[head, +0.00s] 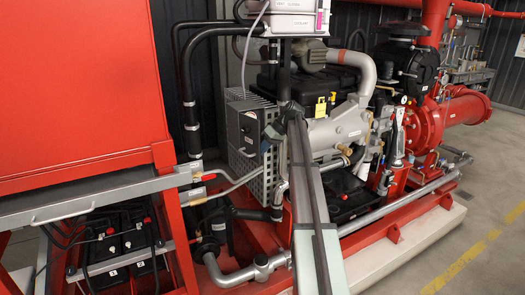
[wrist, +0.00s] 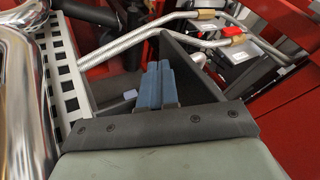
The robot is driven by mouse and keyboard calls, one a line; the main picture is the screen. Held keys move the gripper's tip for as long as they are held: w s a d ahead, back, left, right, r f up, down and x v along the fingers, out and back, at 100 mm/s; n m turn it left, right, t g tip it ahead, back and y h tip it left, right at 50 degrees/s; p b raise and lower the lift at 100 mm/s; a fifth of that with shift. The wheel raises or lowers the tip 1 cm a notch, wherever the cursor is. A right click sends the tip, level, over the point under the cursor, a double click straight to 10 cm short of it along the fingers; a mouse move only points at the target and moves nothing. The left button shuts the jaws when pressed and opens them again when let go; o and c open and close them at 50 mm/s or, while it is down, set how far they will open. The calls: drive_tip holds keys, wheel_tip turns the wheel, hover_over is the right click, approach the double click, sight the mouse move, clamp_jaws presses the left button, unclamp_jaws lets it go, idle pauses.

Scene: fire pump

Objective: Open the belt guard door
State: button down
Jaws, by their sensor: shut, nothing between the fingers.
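The belt guard (head: 238,163) is a pale grey perforated panel at the front end of the engine, left of my arm in the head view. Perforated grey metal (wrist: 62,80) also shows at the left of the wrist view. I cannot tell which part is the door or whether it stands open. My gripper (head: 284,122) is at the far end of my arm, just right of a grey box by the guard. In the wrist view its blue fingers (wrist: 157,86) are shut together and empty, apart from the perforated metal. My arm hides part of the engine.
A dark flat plate (wrist: 188,62) stands behind the fingers, to their right. Black batteries (head: 122,245) sit under a red cabinet (head: 75,80) at left. A silver pipe (head: 250,271) runs low along the red base. Grey floor (head: 470,235) is clear at right.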

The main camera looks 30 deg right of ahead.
drive_tip(key=a+m, duration=0.1)
drive_tip(key=s+a+m+t+h, duration=0.1)
drive_tip(key=m, duration=0.1)
drive_tip(key=shift+s+a+t, duration=0.1)
drive_tip(key=shift+a+t, duration=0.2)
drive_tip(key=shift+a, duration=0.05)
drive_tip(key=shift+d, duration=0.1)
drive_tip(key=shift+d, duration=0.3)
drive_tip(key=s+d+r, duration=0.4)
drive_tip(key=d+r, duration=0.3)
drive_tip(key=r, duration=0.1)
drive_tip(key=shift+d, duration=0.4)
